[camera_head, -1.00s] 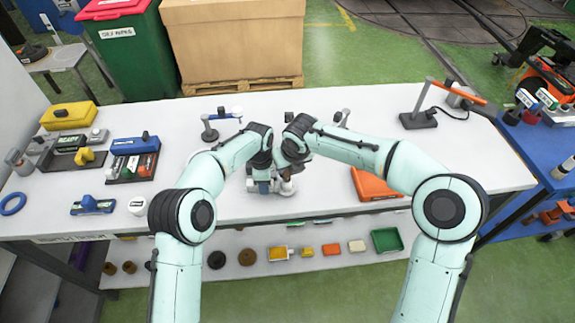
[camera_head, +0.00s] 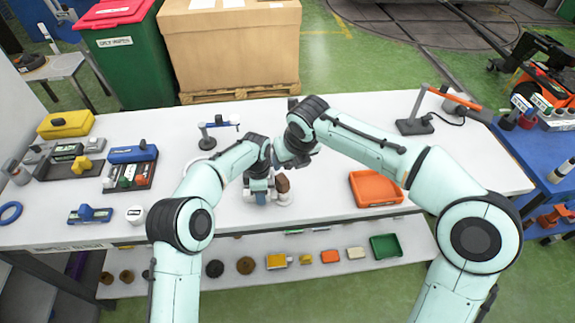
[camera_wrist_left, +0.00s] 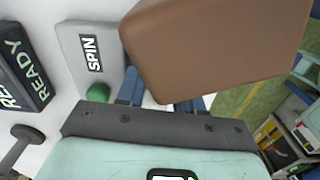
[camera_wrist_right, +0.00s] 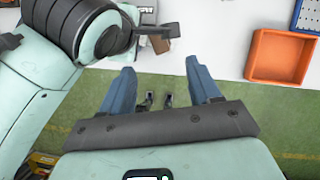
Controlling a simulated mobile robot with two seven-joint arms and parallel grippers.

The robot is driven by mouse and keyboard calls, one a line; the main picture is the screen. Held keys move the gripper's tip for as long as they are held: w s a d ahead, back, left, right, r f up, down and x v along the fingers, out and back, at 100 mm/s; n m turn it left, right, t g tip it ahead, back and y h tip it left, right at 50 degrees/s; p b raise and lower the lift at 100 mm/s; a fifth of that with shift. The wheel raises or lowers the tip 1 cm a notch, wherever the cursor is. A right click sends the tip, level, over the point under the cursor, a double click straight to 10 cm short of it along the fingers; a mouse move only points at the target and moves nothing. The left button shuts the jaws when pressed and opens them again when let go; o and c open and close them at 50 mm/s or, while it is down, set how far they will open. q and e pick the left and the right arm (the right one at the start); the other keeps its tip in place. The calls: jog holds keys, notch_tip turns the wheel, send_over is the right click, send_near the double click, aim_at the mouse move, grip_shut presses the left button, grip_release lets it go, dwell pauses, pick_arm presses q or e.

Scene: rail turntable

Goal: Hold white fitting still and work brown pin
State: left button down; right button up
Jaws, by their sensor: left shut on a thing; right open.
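The white fitting (camera_head: 284,199) stands on the table near its front edge. The brown pin (camera_head: 283,184) sits upright on top of it. The pin's brown head (camera_wrist_left: 215,50) fills much of the left wrist view, hiding most of the fitting there. My left gripper (camera_head: 261,190) is low beside the fitting, shut on it, with blue fingers showing below the brown head. My right gripper (camera_wrist_right: 164,90) is open and empty, held above and away from the pin. The right wrist view shows a small brown part (camera_wrist_right: 159,45) partly behind my left arm.
An orange tray (camera_head: 375,188) is right of the fitting. A grey SPIN plate (camera_wrist_left: 88,55) and a dark READY block (camera_wrist_left: 22,75) are close to my left gripper. A small stand (camera_head: 208,138) is behind. The table between fitting and tray is clear.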

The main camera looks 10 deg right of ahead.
jog(key=shift+a+v, duration=0.2)
jog(key=shift+v, duration=1.6)
jog(key=m, duration=3.3)
send_near(286, 183)
jog(key=shift+m, duration=0.3)
jog(key=x, duration=1.1)
jog(key=shift+w+a+f, duration=0.1)
jog(key=shift+f, duration=0.05)
